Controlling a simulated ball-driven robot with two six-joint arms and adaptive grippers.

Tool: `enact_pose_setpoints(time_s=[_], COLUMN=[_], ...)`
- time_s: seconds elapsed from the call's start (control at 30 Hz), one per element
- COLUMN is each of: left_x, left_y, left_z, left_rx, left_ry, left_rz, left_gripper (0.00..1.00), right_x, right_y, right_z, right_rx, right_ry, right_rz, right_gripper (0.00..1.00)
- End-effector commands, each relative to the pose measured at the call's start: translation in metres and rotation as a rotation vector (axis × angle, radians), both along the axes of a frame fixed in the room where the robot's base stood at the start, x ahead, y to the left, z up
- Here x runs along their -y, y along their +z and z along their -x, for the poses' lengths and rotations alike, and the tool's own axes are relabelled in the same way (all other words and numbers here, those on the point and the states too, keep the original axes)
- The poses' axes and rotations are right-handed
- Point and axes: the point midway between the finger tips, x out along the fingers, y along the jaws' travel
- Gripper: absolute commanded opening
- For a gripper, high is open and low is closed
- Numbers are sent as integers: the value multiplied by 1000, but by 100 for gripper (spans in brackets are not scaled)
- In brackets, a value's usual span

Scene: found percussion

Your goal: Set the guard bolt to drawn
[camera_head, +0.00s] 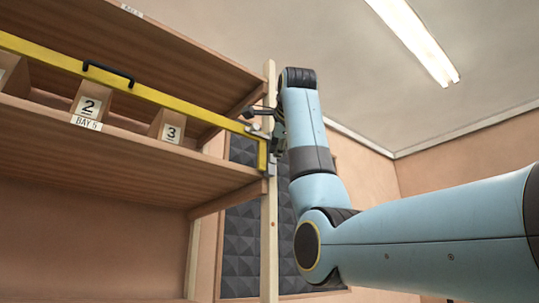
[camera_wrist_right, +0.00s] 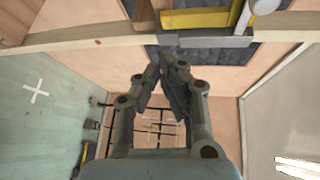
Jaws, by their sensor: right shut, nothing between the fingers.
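The yellow guard bar (camera_head: 150,93) with a black handle (camera_head: 108,75) runs across the shelf front and ends at the right post. The guard bolt's grey metal fitting (camera_head: 271,163) is at that end; it also shows in the wrist view (camera_wrist_right: 205,41), beside the yellow bar end (camera_wrist_right: 195,19). A pale round knob shows there too (camera_wrist_right: 263,6). I cannot tell whether the bolt is drawn. My right gripper (camera_head: 252,112) is by the post, close to the fitting. In the wrist view its fingers (camera_wrist_right: 162,68) are together and empty, just below the fitting; contact is unclear. My left gripper is not in view.
The wooden shelf (camera_head: 120,155) has bins marked 2 (camera_head: 88,106) and 3 (camera_head: 171,132) behind the bar. The pale upright post (camera_head: 269,235) stands close to my right arm. Dark foam panels (camera_head: 243,245) are on the wall behind. Open room lies to the right.

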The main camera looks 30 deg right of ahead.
Motion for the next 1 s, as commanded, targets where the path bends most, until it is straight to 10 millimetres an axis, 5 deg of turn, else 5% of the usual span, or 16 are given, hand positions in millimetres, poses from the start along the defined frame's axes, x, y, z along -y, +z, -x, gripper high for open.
enact_pose_setpoints(time_s=[0.1, 0.23, 0.67, 1.0], left_x=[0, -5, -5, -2], left_y=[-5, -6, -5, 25], left_z=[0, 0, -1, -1], left_rx=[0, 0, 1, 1], left_ry=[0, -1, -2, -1], left_rz=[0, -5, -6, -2], left_gripper=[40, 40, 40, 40], right_x=[2, 2, 3, 25], right_y=[50, 76, 82, 83], right_z=[31, 48, 51, 5], right_rx=[94, 144, 154, 149], right_ry=[-3, -3, -4, -5], right_rz=[0, 1, 1, 0], right_gripper=[0, 0, 0, 0])
